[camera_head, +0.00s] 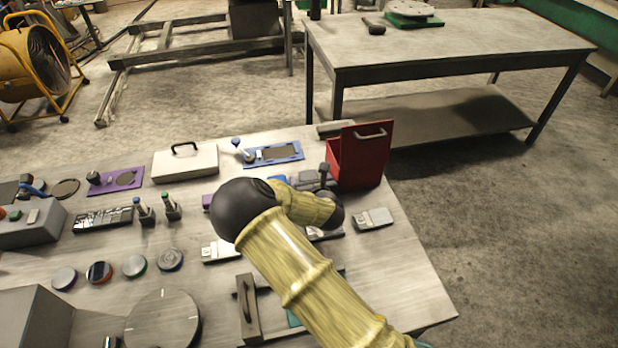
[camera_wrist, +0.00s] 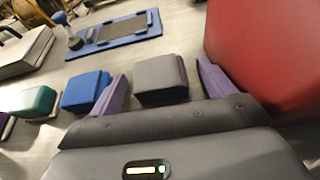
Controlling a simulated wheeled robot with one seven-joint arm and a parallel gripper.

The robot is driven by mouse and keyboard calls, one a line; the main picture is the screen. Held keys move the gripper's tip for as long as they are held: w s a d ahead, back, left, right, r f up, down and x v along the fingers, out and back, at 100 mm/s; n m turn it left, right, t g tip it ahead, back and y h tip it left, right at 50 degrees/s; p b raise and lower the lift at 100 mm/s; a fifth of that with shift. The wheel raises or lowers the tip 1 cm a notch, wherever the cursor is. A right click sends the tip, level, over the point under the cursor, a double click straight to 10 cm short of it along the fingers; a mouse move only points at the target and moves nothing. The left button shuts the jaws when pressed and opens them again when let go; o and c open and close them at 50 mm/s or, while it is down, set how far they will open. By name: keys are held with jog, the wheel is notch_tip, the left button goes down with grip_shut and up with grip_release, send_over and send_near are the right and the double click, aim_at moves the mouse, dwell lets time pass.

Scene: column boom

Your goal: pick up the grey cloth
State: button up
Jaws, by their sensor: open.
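The grey cloth (camera_wrist: 160,80) is a small folded block on the table. In the wrist view it lies ahead of my gripper (camera_wrist: 161,72), between the lines of the two purple fingers. The fingers are apart, and I see no contact with the cloth. A blue folded block (camera_wrist: 86,91) lies just left of the left finger, and a teal one (camera_wrist: 34,102) lies further left. In the head view my arm covers most of this area, and I cannot clearly make out the grey cloth there.
A red box (camera_head: 362,160) stands close on the right; its red wall (camera_wrist: 265,50) fills the wrist view's right side. A blue board (camera_head: 285,153) lies behind the cloths. A white case (camera_head: 185,163) with a dark handle stands further left. Several discs and tools cover the table.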

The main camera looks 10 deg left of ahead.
dwell(0.3)
jog(key=c, duration=1.1)
jog(key=shift+o, duration=0.2)
jog(key=shift+r, duration=0.1)
notch_tip(320, 180, up, 28)
